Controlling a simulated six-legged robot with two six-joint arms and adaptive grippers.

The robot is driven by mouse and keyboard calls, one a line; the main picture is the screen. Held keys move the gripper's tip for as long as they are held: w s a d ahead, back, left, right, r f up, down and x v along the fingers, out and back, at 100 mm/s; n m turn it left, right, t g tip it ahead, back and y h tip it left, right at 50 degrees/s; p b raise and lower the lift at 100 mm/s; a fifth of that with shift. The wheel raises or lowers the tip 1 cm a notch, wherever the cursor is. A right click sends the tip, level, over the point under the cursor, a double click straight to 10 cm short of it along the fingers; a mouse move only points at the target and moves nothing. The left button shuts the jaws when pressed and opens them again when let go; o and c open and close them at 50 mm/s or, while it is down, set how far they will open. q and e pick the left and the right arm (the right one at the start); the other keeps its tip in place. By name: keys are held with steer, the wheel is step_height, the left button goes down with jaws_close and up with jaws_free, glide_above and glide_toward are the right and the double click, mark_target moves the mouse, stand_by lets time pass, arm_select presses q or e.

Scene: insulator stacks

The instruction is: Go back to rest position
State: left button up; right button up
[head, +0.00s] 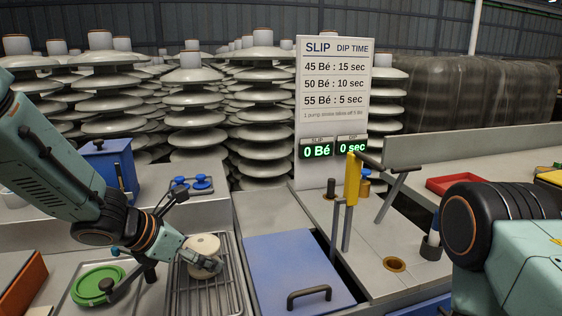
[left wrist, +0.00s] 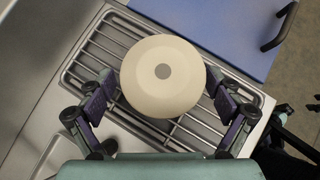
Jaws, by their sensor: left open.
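My left gripper (left wrist: 165,100) is open in the left wrist view, with one finger on each side of a round cream piece (left wrist: 163,76). Gaps show between the piece and both fingers. The piece has a grey dot in the middle of its top and sits on a metal wire rack (left wrist: 84,62). In the head view my left arm reaches down from the left to the same cream piece (head: 204,244), and the gripper partly hides it. My right arm shows at the right edge of the head view, but its gripper is outside the frame.
A blue lid with a dark handle (head: 285,262) lies right of the rack. A green round dish (head: 97,285) lies left of it. A sign (head: 334,90) with readouts of 0 Bé and 0 sec stands behind. Insulator stacks (head: 190,100) fill the back. A red tray (head: 452,184) is at right.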

arm_select(q)
steer(key=r+p, duration=0.1)
steer(key=r, duration=0.2)
steer(key=r+p, duration=0.2)
steer(key=r, duration=0.2)
steer(key=r+p, duration=0.2)
steer(key=r, duration=0.2)
steer(key=shift+w+a, duration=0.15)
steer(key=shift+a, duration=0.1)
steer(key=a+r+n+t+y+p, duration=0.1)
steer(key=a+r+n+y+p, duration=0.1)
steer(key=a+r+n+y, duration=0.2)
steer(key=w+a+r+n+t+y+p, duration=0.1)
steer(key=a+r+n+y+p, duration=0.1)
steer(key=a+r+n, duration=0.4)
steer(key=shift+w+a+r+n+y, duration=0.3)
steer(key=shift+a+r+y, duration=1.15)
steer(key=shift+a, duration=3.15)
steer(key=shift+r+h, duration=0.4)
steer(key=shift+h, duration=0.15)
